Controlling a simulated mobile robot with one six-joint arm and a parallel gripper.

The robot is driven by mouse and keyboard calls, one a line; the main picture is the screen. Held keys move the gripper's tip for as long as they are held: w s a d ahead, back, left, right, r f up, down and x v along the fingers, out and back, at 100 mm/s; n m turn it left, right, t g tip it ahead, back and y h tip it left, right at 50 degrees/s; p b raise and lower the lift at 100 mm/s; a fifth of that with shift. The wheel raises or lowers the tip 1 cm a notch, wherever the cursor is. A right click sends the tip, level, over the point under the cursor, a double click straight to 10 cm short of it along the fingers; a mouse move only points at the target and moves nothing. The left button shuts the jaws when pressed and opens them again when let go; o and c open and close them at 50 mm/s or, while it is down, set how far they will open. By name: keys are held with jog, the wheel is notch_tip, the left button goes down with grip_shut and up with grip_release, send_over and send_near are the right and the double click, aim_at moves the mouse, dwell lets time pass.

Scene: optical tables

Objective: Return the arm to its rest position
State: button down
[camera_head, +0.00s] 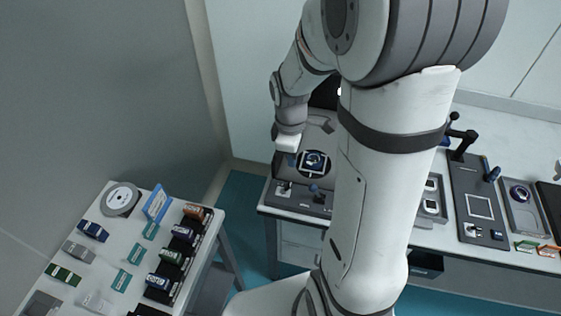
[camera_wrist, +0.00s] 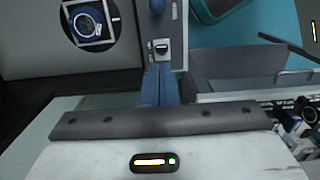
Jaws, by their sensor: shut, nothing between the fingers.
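My arm rises large through the middle of the head view and bends down at the upper left to the wrist. My gripper (camera_wrist: 160,68) shows in the wrist view as two blue fingers side by side, closed together with nothing between them. In the head view the white wrist end is above the left part of a grey instrument on the back bench, and the fingertips are hard to make out there. A dark round stage (camera_head: 313,163) with a blue ring in a square frame (camera_wrist: 92,22) is close to the right of the wrist in the head view.
A white side table (camera_head: 132,235) at lower left holds several small boxes, a disc (camera_head: 121,199) and a blue sign (camera_head: 157,203). On the bench's right are a black-levered device (camera_head: 463,140) and a grey tray (camera_head: 526,222). My arm hides part of the bench. Teal floor lies between the tables.

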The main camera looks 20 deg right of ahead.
jog(key=shift+s+d+r, duration=0.35)
jog(key=shift+d+r, duration=0.1)
dwell(0.3)
jog(key=s+a+r+m+t, duration=0.3)
jog(key=s+a+r+m, duration=0.1)
jog(key=s+r+m, duration=0.7)
jog(key=shift+s+r+m+t, duration=0.2)
jog(key=shift+r+m+t, duration=0.1)
jog(key=shift+r, duration=0.1)
dwell(1.3)
